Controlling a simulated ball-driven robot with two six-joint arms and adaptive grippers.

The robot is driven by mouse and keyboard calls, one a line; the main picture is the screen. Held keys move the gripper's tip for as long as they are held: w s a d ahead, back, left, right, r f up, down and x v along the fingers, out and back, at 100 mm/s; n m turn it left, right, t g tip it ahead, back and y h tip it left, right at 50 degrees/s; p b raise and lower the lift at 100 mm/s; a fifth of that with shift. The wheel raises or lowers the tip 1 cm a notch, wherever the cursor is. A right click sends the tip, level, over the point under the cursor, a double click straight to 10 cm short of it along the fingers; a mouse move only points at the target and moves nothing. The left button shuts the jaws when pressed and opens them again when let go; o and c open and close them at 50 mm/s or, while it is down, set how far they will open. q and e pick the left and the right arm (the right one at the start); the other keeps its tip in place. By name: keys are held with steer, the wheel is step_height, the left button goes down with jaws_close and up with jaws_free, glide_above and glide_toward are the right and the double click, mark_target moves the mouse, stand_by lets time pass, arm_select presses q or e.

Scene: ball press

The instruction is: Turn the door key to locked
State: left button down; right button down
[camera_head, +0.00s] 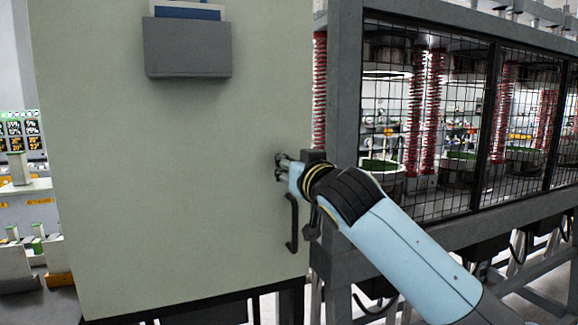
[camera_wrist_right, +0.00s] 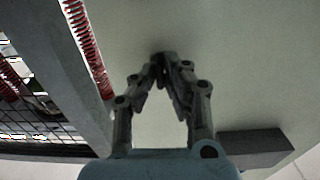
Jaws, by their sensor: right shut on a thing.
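A large pale grey-green door (camera_head: 170,190) fills the left and middle of the head view. My right gripper (camera_head: 280,164) is at the door's right edge, a little above the dark door handle (camera_head: 292,222). In the right wrist view, my right gripper's fingers (camera_wrist_right: 174,82) are closed together on a small dark key (camera_wrist_right: 165,58) at the door face. The key is mostly hidden by the fingertips, so its angle cannot be told. My left gripper is not in view.
A grey document holder (camera_head: 188,47) is fixed high on the door. A grey frame post (camera_head: 345,110) and black mesh guard panels (camera_head: 428,120) stand right of the door, with red springs (camera_head: 414,110) behind the mesh. Benches with equipment are at the far left.

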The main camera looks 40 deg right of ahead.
steer(key=c, duration=1.4)
jaws_free()
steer(key=shift+c, duration=0.2)
steer(key=shift+s, duration=0.1)
steer(key=v, duration=1.1)
steer(key=shift+s, duration=0.4)
steer(key=shift+f, duration=0.1)
